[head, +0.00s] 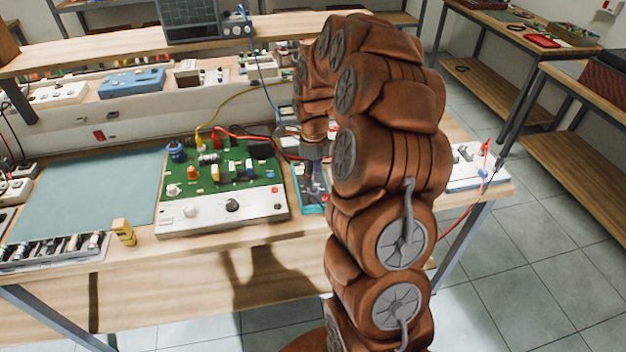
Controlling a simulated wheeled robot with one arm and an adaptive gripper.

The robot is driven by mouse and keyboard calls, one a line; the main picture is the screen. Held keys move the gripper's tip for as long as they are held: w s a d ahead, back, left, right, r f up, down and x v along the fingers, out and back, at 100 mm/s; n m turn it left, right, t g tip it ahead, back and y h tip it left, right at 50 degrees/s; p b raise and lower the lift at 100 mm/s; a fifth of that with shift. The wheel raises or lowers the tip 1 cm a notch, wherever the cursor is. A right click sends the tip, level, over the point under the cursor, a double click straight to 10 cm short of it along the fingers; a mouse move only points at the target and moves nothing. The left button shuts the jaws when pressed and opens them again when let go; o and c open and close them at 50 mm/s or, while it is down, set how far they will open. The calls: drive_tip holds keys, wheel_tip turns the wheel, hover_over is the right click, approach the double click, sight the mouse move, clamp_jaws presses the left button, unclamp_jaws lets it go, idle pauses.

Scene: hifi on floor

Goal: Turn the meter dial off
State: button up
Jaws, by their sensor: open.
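A teal-edged device (299,194), which looks like the meter, lies on the workbench just right of the green circuit board unit. My gripper (315,186) points down over it, and its fingers are small and dark in this view. The gripper is open, and I see nothing held between the fingers. I cannot tell whether the fingertips touch the meter. The dial is hidden behind the gripper, so its setting does not show. My arm covers the area to the right of the meter.
The green circuit board unit (223,190) with knobs stands close on the left. Red and yellow leads (262,136) run behind the gripper. A yellow block (123,232) stands near the front edge. A teal mat (85,195) is bare. A white unit (467,168) sits at right.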

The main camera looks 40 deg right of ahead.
drive_tip(key=shift+f+p, duration=0.45)
drive_tip(key=shift+f, duration=1.4)
clamp_jaws()
